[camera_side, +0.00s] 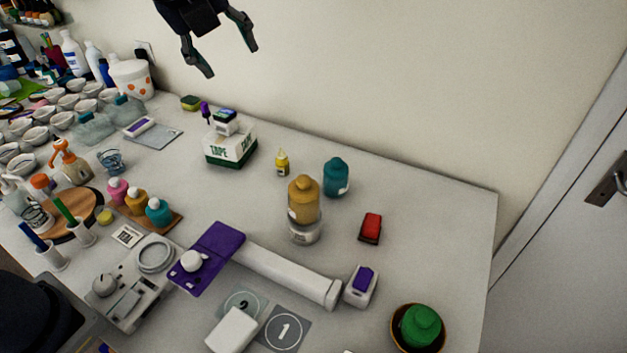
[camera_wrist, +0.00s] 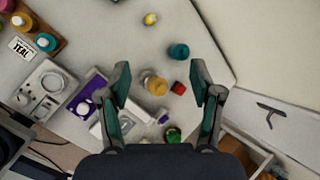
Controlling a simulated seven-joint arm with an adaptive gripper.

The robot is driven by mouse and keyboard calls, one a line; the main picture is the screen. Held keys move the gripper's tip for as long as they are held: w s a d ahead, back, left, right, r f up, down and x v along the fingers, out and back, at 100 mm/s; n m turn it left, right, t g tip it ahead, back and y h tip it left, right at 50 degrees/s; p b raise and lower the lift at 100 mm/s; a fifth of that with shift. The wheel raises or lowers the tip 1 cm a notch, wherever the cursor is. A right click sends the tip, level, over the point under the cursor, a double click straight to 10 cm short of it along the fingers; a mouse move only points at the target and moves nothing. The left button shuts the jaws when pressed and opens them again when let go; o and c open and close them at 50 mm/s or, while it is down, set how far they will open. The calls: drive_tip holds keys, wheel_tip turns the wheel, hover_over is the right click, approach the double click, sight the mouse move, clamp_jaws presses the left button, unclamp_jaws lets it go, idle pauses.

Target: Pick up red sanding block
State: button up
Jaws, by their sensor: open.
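The red sanding block (camera_side: 371,226) lies on the right part of the white table, right of a tan bottle and below a teal bottle in the side view. It looks red on top with a dark base. In the wrist view the red block (camera_wrist: 178,88) shows between my fingers, far below them. My gripper (camera_side: 228,57) is open and empty, high above the back of the table in the side view. In the wrist view my gripper (camera_wrist: 162,88) has its two fingers spread wide apart.
A tape box (camera_side: 230,145) stands further left. The table right of the block is clear.

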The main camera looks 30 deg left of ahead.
drive_tip(key=w+d+f+m, duration=0.2)
drive_tip(key=d+f+m, duration=0.1)
drive_tip(key=d, duration=0.3)
drive_tip(key=w+d+f+m, duration=0.2)
drive_tip(key=d+f+m, duration=0.1)
drive_tip(key=d, duration=0.3)
drive_tip(key=m+g, duration=0.1)
drive_tip(key=m, duration=0.1)
hover_over(373, 221)
drive_tip(key=s+a, duration=0.3)
drive_tip(key=s, duration=0.1)
wheel_tip(373, 221, down, 7)
drive_tip(key=shift+m+g+h, duration=0.3)
drive_tip(key=shift+m+g, duration=0.2)
drive_tip(key=shift+m, duration=0.1)
drive_tip(key=d+f, duration=0.1)
drive_tip(key=f, duration=0.3)
drive_tip(key=w+f, duration=0.1)
drive_tip(key=f, duration=0.4)
drive_tip(key=w+d+f, duration=0.1)
drive_tip(key=f, duration=0.4)
drive_tip(key=shift+d, duration=0.35)
drive_tip(key=x, duration=0.6)
drive_tip(key=shift+d+r, duration=0.1)
drive_tip(key=shift+d, duration=0.1)
clamp_jaws()
